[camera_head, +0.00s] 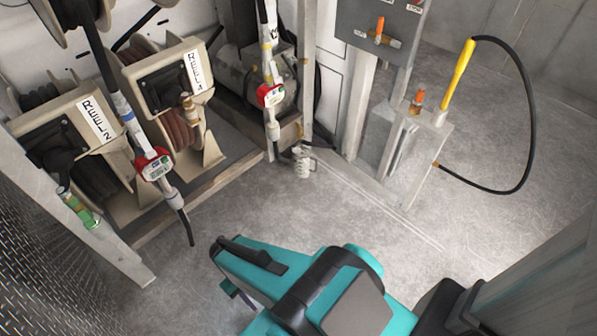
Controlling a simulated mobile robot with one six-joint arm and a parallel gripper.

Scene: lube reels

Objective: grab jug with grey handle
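A small whitish object (302,162), possibly the jug, stands upright on the floor near the foot of the metal post. It is too small for me to make out a grey handle. No other clear jug shows. My teal and black arm fills the bottom middle. My gripper (235,291) seems to be under the arm's left end, where only a small dark and purplish part shows. Its fingers are hidden, so I cannot tell if it is open. It is well apart from the whitish object, nearer the camera.
Hose reels labelled REEL 2 (97,119) and REEL 4 (194,70) stand at the left. A red-collared hose nozzle (154,166) hangs before them. A grey stand (425,150) with a yellow handle (458,72) and looping black hose is at the right. The middle floor is clear.

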